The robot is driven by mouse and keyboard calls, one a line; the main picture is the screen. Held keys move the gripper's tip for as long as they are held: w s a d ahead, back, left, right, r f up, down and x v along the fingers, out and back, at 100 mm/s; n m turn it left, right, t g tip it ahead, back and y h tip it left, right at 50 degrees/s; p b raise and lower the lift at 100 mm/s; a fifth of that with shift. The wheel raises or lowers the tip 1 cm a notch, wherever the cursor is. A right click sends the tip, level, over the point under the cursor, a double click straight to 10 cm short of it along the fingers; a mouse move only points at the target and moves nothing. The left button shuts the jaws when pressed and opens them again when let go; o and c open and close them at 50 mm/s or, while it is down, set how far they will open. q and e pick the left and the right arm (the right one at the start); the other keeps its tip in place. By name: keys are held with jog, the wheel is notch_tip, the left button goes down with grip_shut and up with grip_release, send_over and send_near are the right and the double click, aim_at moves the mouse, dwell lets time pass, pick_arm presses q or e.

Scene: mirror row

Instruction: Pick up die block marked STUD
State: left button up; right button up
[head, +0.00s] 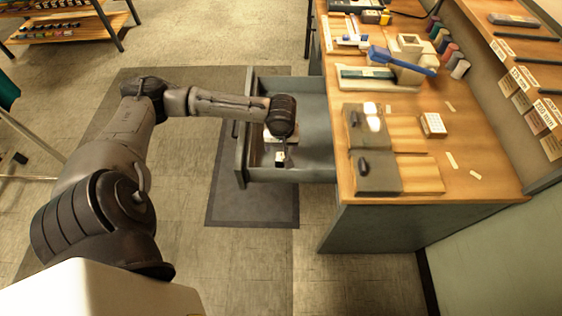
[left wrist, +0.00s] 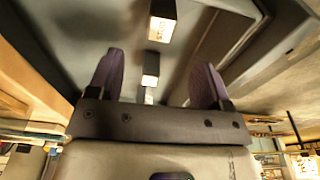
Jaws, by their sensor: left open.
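An open drawer (head: 315,110) juts out from the left side of the workbench. In the left wrist view, two small pale-faced blocks are in the drawer: a larger one (left wrist: 162,27) farther up and a smaller one (left wrist: 150,75) between my fingers in the picture. No lettering is readable, so I cannot tell which is marked STUD. In the head view, a small white block (head: 279,157) shows just below my left gripper (head: 286,158). My left gripper (left wrist: 160,62) is open, pointing into the drawer, with neither finger visibly touching a block. My right gripper is out of view.
The workbench (head: 485,190) holds grey-and-wood blocks (head: 377,173), a white gridded block (head: 432,125), a blue-handled device (head: 402,60) and several coloured spools (head: 450,55). The drawer front (head: 241,155) and walls closely surround my gripper. The floor left of the drawer is clear.

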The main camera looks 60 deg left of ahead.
aim_at(281, 157)
pick_arm(q)
jog(key=f, duration=0.3)
jog(key=f+b, duration=0.1)
jog(key=f, duration=0.2)
jog(key=shift+w+a, duration=0.1)
jog(key=shift+a, duration=0.1)
jog(key=shift+w+a+f+b, duration=0.1)
jog(key=shift+a+f+b, duration=0.15)
jog(key=shift+f, duration=0.55)
jog(key=shift+a+f+b, duration=0.15)
jog(key=shift+f+b, duration=0.05)
jog(key=shift+f, duration=0.6)
jog(key=shift+w+a+f+b, duration=0.1)
jog(key=shift+a+f+b, duration=0.15)
jog(key=shift+f, duration=1.2)
jog(key=shift+c, duration=0.4)
